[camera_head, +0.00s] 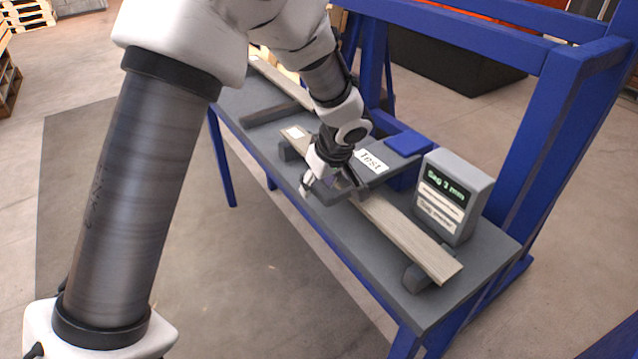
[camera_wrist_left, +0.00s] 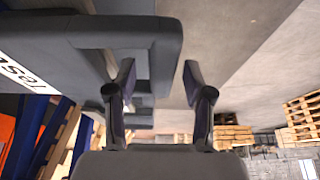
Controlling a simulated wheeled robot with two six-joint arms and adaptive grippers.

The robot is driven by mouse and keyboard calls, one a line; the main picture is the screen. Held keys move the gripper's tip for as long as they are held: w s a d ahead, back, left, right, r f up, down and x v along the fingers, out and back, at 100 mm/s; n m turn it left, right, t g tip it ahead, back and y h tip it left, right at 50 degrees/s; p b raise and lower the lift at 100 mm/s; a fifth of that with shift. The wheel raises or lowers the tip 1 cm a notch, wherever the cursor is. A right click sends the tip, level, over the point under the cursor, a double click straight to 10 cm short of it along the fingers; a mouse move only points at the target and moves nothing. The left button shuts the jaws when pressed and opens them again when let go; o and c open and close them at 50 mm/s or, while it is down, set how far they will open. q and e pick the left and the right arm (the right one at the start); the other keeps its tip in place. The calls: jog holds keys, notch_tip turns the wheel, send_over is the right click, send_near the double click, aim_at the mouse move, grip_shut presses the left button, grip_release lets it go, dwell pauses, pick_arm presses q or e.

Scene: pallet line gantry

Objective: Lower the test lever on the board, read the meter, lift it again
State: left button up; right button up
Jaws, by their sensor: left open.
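The test lever (camera_head: 378,168) is a dark grey arm with a white "Test" label, pivoted at a blue block. It reaches across the pale wooden board (camera_head: 412,232); I cannot tell whether it touches the board. The board rests on dark supports near its ends. The grey meter (camera_head: 462,190) stands right of the lever; its green display seems to read "Sag 2 mm". My left gripper (camera_head: 307,186) is open at the lever's front end, partly hiding it. In the left wrist view the open fingers (camera_wrist_left: 160,92) show beside the lever's grey handle (camera_wrist_left: 160,40), the left finger overlapping it.
The grey bench top (camera_head: 340,243) has a blue frame, with a blue gantry post (camera_head: 555,140) behind the meter. Another plank (camera_head: 280,82) lies at the far left end. Open floor lies in front of the bench. Wooden pallets (camera_head: 28,14) stand far left.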

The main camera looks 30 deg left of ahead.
pick_arm(q)
jog(key=shift+s, duration=0.15)
jog(key=shift+c, duration=0.3)
grip_shut()
jog(key=shift+r, duration=0.1)
